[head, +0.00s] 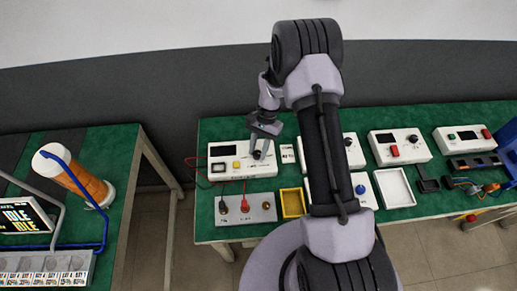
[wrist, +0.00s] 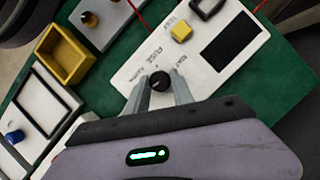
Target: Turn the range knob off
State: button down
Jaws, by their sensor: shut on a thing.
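The black round range knob (wrist: 159,80) sits on a white instrument box, with a light pointer mark on its top. My gripper (wrist: 158,88) has its two grey fingers on either side of the knob and is shut on it. In the head view my gripper (head: 259,153) reaches down to the right part of the white box (head: 228,168). The fingers hide the knob's sides, and the small lettering around it is too blurred to read for sure.
The box also carries a dark display (wrist: 235,41), a yellow button (wrist: 181,32) and a black socket or switch (wrist: 207,7). Red leads run to a grey terminal box (head: 243,209). A yellow tray (head: 292,203) stands right of that. More white boxes line the green bench (head: 210,132).

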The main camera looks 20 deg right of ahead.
jog(key=shift+n+h, duration=0.4)
jog(key=shift+n, duration=0.7)
jog(key=c, duration=1.1)
grip_release()
jog(key=shift+r, duration=0.1)
jog(key=w+p+v, duration=0.1)
jog(key=p+v, duration=0.3)
jog(key=v, duration=1.3)
jog(key=shift+g, duration=0.3)
